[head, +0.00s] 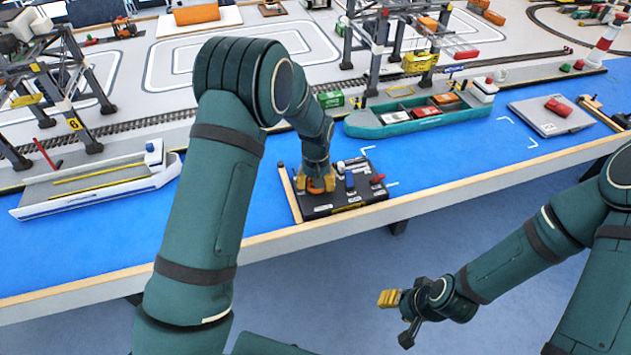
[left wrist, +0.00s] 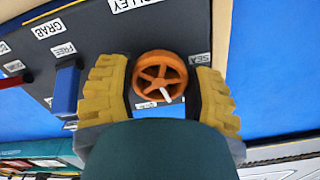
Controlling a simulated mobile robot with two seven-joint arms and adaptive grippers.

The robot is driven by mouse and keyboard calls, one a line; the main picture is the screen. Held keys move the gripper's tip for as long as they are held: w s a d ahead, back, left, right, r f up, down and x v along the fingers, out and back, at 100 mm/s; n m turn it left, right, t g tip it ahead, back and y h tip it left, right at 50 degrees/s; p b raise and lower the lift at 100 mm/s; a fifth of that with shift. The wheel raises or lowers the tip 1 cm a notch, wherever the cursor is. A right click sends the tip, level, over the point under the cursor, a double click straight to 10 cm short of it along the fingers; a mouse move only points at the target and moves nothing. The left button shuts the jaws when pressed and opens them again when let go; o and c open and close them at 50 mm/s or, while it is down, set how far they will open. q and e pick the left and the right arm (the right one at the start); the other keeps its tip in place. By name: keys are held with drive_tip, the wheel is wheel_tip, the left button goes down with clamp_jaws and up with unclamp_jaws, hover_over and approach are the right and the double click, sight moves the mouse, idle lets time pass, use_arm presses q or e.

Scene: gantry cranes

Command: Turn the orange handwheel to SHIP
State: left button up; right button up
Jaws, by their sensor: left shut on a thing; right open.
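The orange handwheel (left wrist: 150,66) sits on the black control box (head: 345,203) at the front edge of the blue table. In the left wrist view its white mark points toward the lower right of the picture. My left gripper (head: 318,184) has its yellow fingers on both sides of the wheel and is shut on it. A SEA label (left wrist: 197,87) shows beside the right finger. No SHIP label can be read; the gripper covers part of the panel. My right gripper (head: 396,315) is open and empty, in front of the table.
A teal ship (head: 420,117) lies behind the box, a white ship (head: 95,190) to the left. Gantry cranes stand behind them. Blue table surface between is clear.

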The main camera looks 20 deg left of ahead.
use_arm(q)
drive_tip(key=shift+n+p, duration=0.35)
drive_tip(key=shift+n, duration=1.25)
drive_tip(key=shift+f, duration=0.1)
drive_tip(key=o, duration=1.2)
wheel_tip(320, 180, up, 12)
